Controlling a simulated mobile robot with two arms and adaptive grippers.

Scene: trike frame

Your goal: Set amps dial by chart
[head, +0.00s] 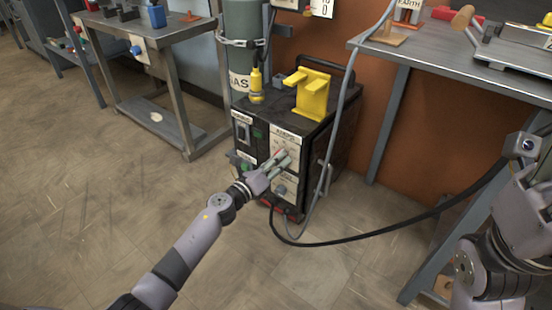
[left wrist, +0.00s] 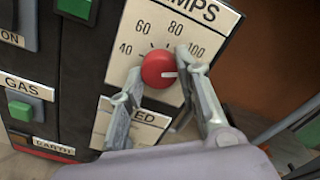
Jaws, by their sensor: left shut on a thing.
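The red amps dial (left wrist: 157,70) is on the front panel of the black welder (head: 340,150). In the left wrist view its white pointer line points right, slightly down, below the 100 mark. The printed scale (left wrist: 170,25) shows 40, 60, 80 and 100. My left gripper (head: 283,158) is at the panel, shut on the dial with one finger on each side; it fills the lower part of the left wrist view (left wrist: 160,84). My right arm (head: 500,250) is at the right edge; its fingers are not clearly visible. A card (head: 322,8) at the top is cut off.
A yellow bracket (head: 313,95) and a small yellow bottle (head: 256,88) stand on the welder, by a gas cylinder (head: 243,40). Green buttons (left wrist: 20,109) are left of the dial. A black cable (head: 400,228) runs right. Benches stand left (head: 180,40) and right (head: 440,50).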

